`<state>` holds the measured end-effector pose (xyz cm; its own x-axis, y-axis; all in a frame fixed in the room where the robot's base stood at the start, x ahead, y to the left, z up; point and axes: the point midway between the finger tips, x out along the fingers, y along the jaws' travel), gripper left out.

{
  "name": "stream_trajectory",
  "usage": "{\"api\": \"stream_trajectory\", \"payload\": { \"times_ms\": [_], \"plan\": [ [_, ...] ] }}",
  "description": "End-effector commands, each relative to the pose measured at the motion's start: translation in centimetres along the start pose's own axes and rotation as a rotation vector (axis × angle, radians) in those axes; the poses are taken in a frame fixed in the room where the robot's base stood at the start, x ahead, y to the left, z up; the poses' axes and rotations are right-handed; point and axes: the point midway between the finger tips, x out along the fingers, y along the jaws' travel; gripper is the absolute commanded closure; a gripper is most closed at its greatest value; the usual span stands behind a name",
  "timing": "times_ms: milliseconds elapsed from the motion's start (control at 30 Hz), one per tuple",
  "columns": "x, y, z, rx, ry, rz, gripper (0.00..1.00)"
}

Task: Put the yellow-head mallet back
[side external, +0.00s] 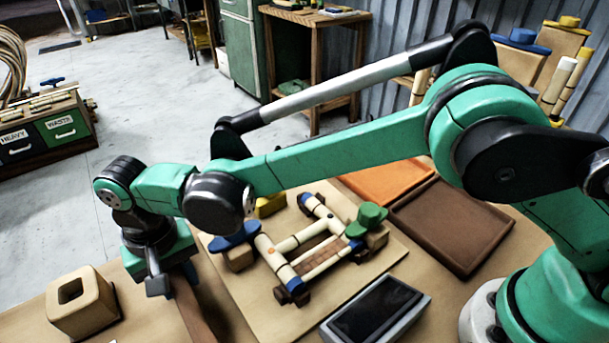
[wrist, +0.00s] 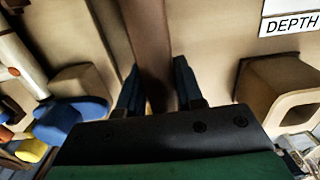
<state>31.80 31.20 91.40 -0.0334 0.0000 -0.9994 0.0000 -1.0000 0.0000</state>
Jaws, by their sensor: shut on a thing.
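My gripper (side external: 172,280) hangs low at the left of the workbench, pointing down, between the tan block with an opening and the clamped frame. In the wrist view its dark fingers (wrist: 158,92) stand apart around a small yellow patch, which appears to be the yellow-head mallet (wrist: 148,108). Most of the mallet is hidden by the gripper body, so its handle and tilt cannot be told. A brown strip (wrist: 150,38) runs below and beyond the fingers. The tan block (side external: 80,305) stands left of the gripper; it also shows in the wrist view (wrist: 283,88).
The pale frame (side external: 310,243) with blue, yellow and green clamps sits on a board right of the gripper. A dark-screened device (side external: 375,310) lies in front. Brown (side external: 455,225) and orange (side external: 385,182) trays lie behind. A DEPTH label (wrist: 290,18) is near the block.

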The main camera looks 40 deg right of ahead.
Motion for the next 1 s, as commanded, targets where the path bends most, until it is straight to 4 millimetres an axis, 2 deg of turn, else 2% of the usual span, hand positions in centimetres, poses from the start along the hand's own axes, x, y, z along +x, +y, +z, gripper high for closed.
{"api": "stream_trajectory", "payload": {
  "times_ms": [100,133,233,533,667,767,1000],
  "plan": [
    [0.3,0.0,0.0,0.000,0.000,0.000,1.00],
    [0.3,0.0,0.0,0.000,0.000,0.000,0.66],
    [0.3,0.0,0.0,0.000,0.000,0.000,0.38],
    [0.2,0.0,0.0,0.000,0.000,0.000,0.37],
    [-0.7,0.0,0.0,0.000,0.000,0.000,0.37],
    [-2.5,0.0,0.0,0.000,0.000,0.000,0.37],
    [-8.0,0.0,0.0,0.000,0.000,0.000,0.37]
  ]
}}
